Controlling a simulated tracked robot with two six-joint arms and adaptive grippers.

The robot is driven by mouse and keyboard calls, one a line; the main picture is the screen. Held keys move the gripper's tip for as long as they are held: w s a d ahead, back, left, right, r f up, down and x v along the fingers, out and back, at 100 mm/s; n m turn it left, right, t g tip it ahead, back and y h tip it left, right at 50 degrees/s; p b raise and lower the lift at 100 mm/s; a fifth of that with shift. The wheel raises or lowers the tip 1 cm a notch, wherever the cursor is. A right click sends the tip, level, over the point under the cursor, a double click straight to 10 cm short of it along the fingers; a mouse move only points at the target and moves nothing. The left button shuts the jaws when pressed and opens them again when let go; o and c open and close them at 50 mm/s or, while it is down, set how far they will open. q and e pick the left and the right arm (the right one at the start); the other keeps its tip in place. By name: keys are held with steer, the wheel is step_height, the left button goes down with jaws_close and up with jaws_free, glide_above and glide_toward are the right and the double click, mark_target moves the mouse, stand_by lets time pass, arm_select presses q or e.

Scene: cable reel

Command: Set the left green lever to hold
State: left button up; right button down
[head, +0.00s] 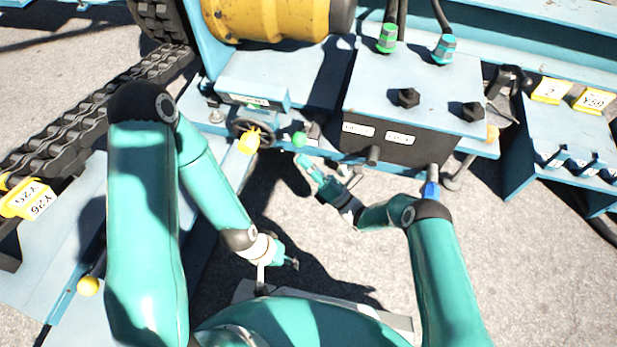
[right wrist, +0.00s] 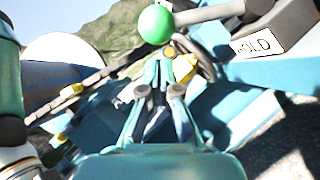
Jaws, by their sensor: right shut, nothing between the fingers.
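The green lever shows as a green ball knob (head: 300,139) at the front edge of the blue machine, left of the dark control box. In the right wrist view its green ball (right wrist: 155,24) is at the top, on a grey rod running right, near a white label (right wrist: 257,43) that appears to read HOLD. My right gripper (head: 306,168) is shut and empty, just below the knob in the head view. Its fingertips (right wrist: 160,72) point toward the ball with a visible gap. My left gripper (head: 292,264) hangs lower, away from the lever; its jaws are too small to judge.
A dark handwheel with a yellow knob (head: 250,141) stands close left of the lever. The control box (head: 400,145) with black knobs is to the right. A yellow drum (head: 270,18) is behind. A chain track (head: 90,115) runs at left. Open ground lies below the machine.

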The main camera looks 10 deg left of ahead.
arm_select(q)
steer(key=shift+f, duration=0.2)
arm_select(e)
steer(key=shift+w+a+r, duration=0.15)
steer(key=shift+w+r, duration=0.4)
steer(key=shift+r, duration=0.05)
